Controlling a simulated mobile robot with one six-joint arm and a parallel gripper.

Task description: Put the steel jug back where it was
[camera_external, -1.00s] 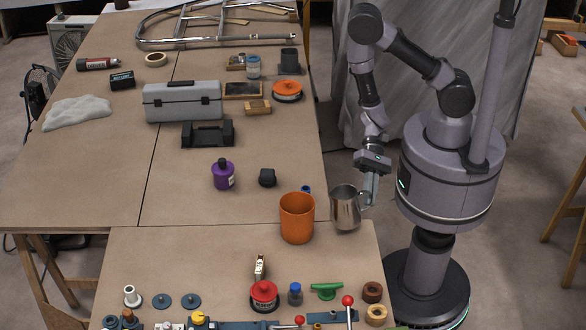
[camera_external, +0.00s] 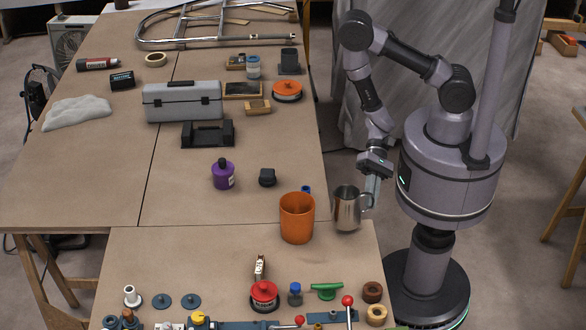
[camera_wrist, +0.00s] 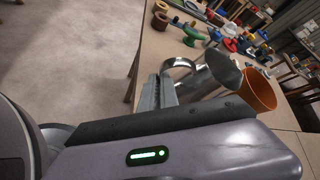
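The steel jug (camera_external: 346,209) is near the right edge of the bench, just right of the orange pot (camera_external: 297,218). It looks nearly upright, with its handle to the right. I cannot tell whether its base touches the bench. My gripper (camera_external: 371,195) reaches down from the right and is shut on the jug's handle. In the wrist view the jug (camera_wrist: 217,72) shows beyond the fingers (camera_wrist: 164,90), its handle loop at the fingertips, with the orange pot (camera_wrist: 257,90) close behind it. The fingers' exact gap is partly hidden.
A purple bottle (camera_external: 223,175) and a small black object (camera_external: 267,177) stand further left. A red-lidded tin (camera_external: 264,296), a green part (camera_external: 326,291) and brown rings (camera_external: 372,292) lie toward the front. The bench between pot and front items is mostly clear.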

